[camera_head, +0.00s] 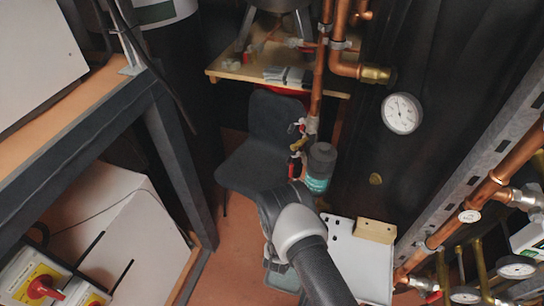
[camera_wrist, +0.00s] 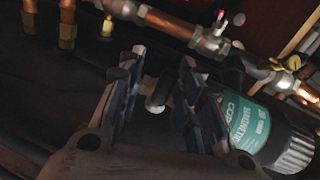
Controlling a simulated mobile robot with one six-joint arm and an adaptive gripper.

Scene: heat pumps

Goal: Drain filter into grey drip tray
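The filter (camera_head: 320,168) is a dark cylinder with a teal label, hanging below copper pipework in the head view. In the wrist view the filter (camera_wrist: 262,128) lies at the right, close beside the right finger. My gripper (camera_wrist: 160,88) is open, its two fingers spread around a small grey rounded fitting (camera_wrist: 155,98). I cannot tell whether the fingers touch it. In the head view my wrist hides the fingertips, just left of and below the filter. A grey object (camera_head: 280,275) shows partly below my wrist. I cannot tell if it is the drip tray.
A dark grey chair (camera_head: 272,118) stands behind my wrist. Copper pipes with a red-handled valve (camera_head: 295,165) run above. A pressure gauge (camera_head: 402,113) is on the dark wall. A white panel (camera_head: 365,275) with a wooden block (camera_head: 375,231) lies right of my arm.

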